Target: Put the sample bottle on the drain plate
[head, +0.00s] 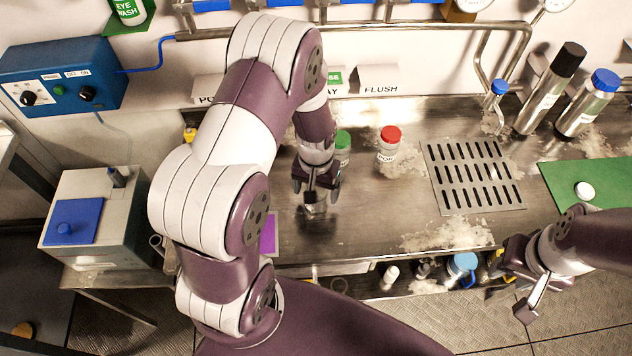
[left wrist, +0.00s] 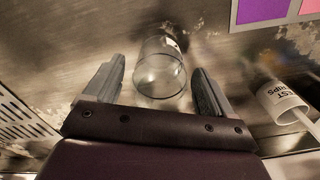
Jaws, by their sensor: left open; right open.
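The sample bottle appears to be the clear, empty-looking glass vessel (head: 314,208) on the steel counter, mostly hidden under my left gripper (head: 318,188) in the head view. In the left wrist view the glass (left wrist: 160,72) lies between the two open fingers of my left gripper (left wrist: 158,85), with a gap on each side. The drain plate (head: 475,176) is a slotted grey metal plate set to the right on the counter, and its edge shows at left in the left wrist view (left wrist: 20,122). My right gripper (head: 522,285) is open and empty at lower right, off the counter's front edge.
A red-capped jar (head: 389,146) and a green-capped jar (head: 342,146) stand behind my left gripper. A test strips tub (left wrist: 285,100) shows in the left wrist view. A green mat (head: 590,185) lies right of the plate. White crust (head: 448,236) lies before the plate.

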